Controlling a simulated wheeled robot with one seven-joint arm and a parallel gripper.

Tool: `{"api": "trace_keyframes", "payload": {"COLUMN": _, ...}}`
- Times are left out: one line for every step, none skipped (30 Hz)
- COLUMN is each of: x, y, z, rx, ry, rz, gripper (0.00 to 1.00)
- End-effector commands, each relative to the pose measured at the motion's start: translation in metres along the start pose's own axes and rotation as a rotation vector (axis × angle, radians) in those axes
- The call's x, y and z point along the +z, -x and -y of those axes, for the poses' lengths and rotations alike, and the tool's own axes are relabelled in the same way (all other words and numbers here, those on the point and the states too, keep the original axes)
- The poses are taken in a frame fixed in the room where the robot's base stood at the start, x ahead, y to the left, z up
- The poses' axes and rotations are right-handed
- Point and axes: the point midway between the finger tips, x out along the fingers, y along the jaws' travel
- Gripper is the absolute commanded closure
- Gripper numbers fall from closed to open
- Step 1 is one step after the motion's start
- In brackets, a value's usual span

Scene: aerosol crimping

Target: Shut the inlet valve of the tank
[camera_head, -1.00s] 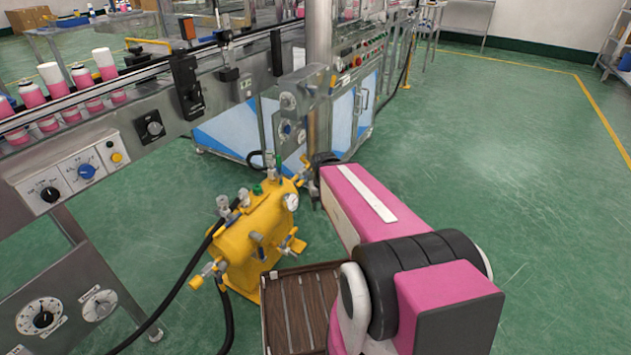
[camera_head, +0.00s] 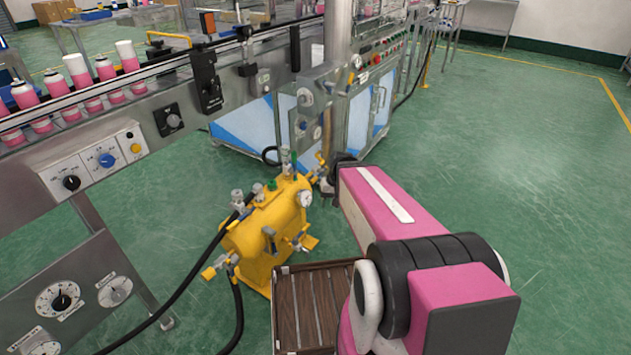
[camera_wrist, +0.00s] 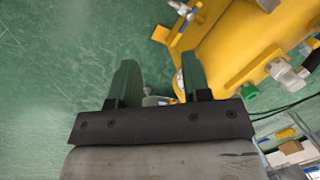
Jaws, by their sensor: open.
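The tank (camera_head: 262,235) is a yellow vessel on the floor, with several fittings, a gauge and hoses. One valve (camera_head: 222,266) with a yellow handle is at its lower left, by a black hose. Another yellow-handled valve (camera_head: 321,166) is at its upper right, close to my gripper. I cannot tell which is the inlet valve. In the wrist view the tank (camera_wrist: 228,38) fills the upper right, with a yellow and silver valve (camera_wrist: 182,12) at the top. My gripper (camera_wrist: 160,78) is open, its fingers pointing beside the tank. A small grey part shows between the finger bases, partly hidden.
A conveyor with pink and white cans (camera_head: 78,72) runs along the left above a control panel (camera_head: 95,165). A steel machine cabinet (camera_head: 360,110) stands behind the tank. A slatted brown tray (camera_head: 310,305) is in front of the tank. The green floor at right is clear.

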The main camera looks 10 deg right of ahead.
Motion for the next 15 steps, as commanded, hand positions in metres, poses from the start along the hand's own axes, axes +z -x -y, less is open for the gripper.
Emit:
{"api": "trace_keyframes", "payload": {"x": -0.023, "y": -0.016, "z": 0.001, "rx": -0.065, "ry": -0.012, "rz": 0.004, "gripper": 0.56}}
{"api": "trace_keyframes", "payload": {"x": -0.032, "y": -0.024, "z": 0.003, "rx": -0.109, "ry": -0.017, "rz": 0.004, "gripper": 0.56}}
{"api": "trace_keyframes", "payload": {"x": -0.045, "y": -0.033, "z": 0.006, "rx": -0.169, "ry": -0.026, "rz": 0.002, "gripper": 0.56}}
{"api": "trace_keyframes", "payload": {"x": -0.054, "y": -0.040, "z": 0.008, "rx": -0.216, "ry": -0.033, "rz": -0.001, "gripper": 0.56}}
{"api": "trace_keyframes", "payload": {"x": -0.064, "y": -0.048, "z": 0.009, "rx": -0.263, "ry": -0.041, "rz": -0.005, "gripper": 0.56}}
{"api": "trace_keyframes", "payload": {"x": -0.078, "y": -0.057, "z": 0.011, "rx": -0.329, "ry": -0.053, "rz": -0.013, "gripper": 0.56}}
{"api": "trace_keyframes", "payload": {"x": -0.089, "y": -0.064, "z": 0.011, "rx": -0.377, "ry": -0.063, "rz": -0.021, "gripper": 0.56}}
{"api": "trace_keyframes", "payload": {"x": -0.100, "y": -0.072, "z": 0.012, "rx": -0.427, "ry": -0.072, "rz": -0.030, "gripper": 0.56}}
{"api": "trace_keyframes", "payload": {"x": -0.115, "y": -0.080, "z": 0.012, "rx": -0.493, "ry": -0.087, "rz": -0.045, "gripper": 0.56}}
{"api": "trace_keyframes", "payload": {"x": -0.127, "y": -0.087, "z": 0.011, "rx": -0.542, "ry": -0.100, "rz": -0.059, "gripper": 0.56}}
{"api": "trace_keyframes", "payload": {"x": -0.138, "y": -0.093, "z": 0.010, "rx": -0.591, "ry": -0.112, "rz": -0.073, "gripper": 0.56}}
{"api": "trace_keyframes", "payload": {"x": -0.153, "y": -0.101, "z": 0.009, "rx": -0.654, "ry": -0.129, "rz": -0.095, "gripper": 0.56}}
{"api": "trace_keyframes", "payload": {"x": -0.165, "y": -0.107, "z": 0.006, "rx": -0.701, "ry": -0.143, "rz": -0.114, "gripper": 0.56}}
{"api": "trace_keyframes", "payload": {"x": -0.176, "y": -0.113, "z": 0.003, "rx": -0.748, "ry": -0.159, "rz": -0.133, "gripper": 0.56}}
{"api": "trace_keyframes", "payload": {"x": -0.192, "y": -0.120, "z": -0.002, "rx": -0.808, "ry": -0.179, "rz": -0.161, "gripper": 0.56}}
